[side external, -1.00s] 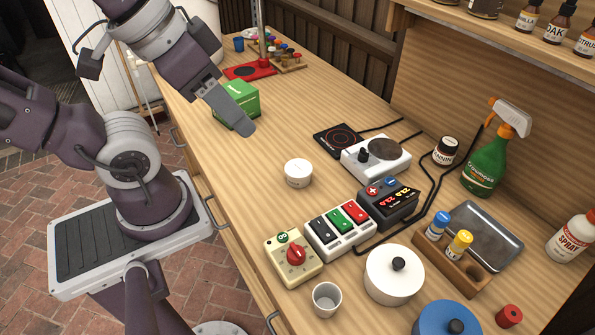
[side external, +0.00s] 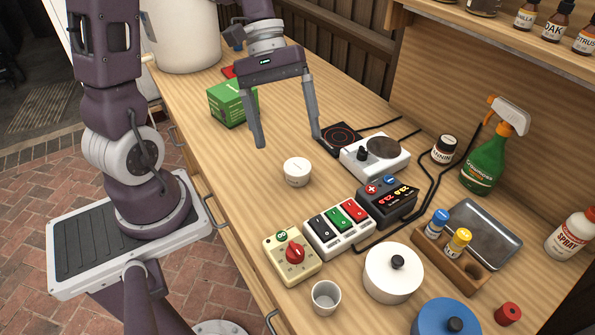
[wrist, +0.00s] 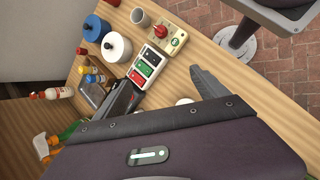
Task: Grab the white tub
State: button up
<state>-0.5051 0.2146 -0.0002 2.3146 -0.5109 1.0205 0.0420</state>
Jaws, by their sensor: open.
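The white tub (side external: 297,172) is a small round lidded tub standing upright on the wooden counter, near its front edge. In the wrist view only a bit of the white tub (wrist: 184,101) shows, just past the gripper body, between the fingers. My gripper (side external: 290,142) is open and empty, with its two fingers spread wide and pointing down. It hangs above the counter behind the tub, apart from it. In the wrist view my gripper (wrist: 165,85) has one finger at each side, and its body hides much of the counter.
Beside the tub are a hot plate (side external: 376,157), a switch box (side external: 340,230) and a cream box with a red knob (side external: 291,257). A green box (side external: 232,104) stands behind left. A white cup (side external: 326,298) and white pot (side external: 393,273) are in front. Counter left of the tub is clear.

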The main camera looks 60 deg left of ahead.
aim_at(302, 172)
jog(key=w+a+f+n+h, duration=0.1)
jog(key=f+n, duration=0.1)
jog(key=w+a+f+n+h, duration=0.1)
jog(key=a+f+n+h, duration=0.1)
jog(key=f, duration=0.1)
jog(key=w+a+f+n+t+h, duration=0.1)
jog(key=f+n, duration=0.1)
jog(key=shift+w+a+f, duration=0.3)
jog(key=shift+w+a, duration=0.05)
jog(key=a+f+n+t+h, duration=0.1)
jog(key=f+n, duration=0.1)
jog(key=a+f+n+t, duration=0.1)
jog(key=f+n, duration=0.1)
jog(key=w+a+f+n+t+h, duration=0.1)
jog(key=f, duration=0.2)
jog(key=shift+a+f+n+t+h, duration=0.1)
jog(key=shift+a+n+t+h, duration=0.2)
jog(key=shift+a+n+t, duration=0.1)
jog(key=shift+d+f, duration=0.1)
jog(key=shift+f, duration=0.2)
jog(key=x, duration=0.6)
jog(key=shift+w+d+f, duration=0.2)
jog(key=shift+d+f, duration=0.05)
jog(key=shift+f, duration=0.1)
jog(key=c, duration=1.4)
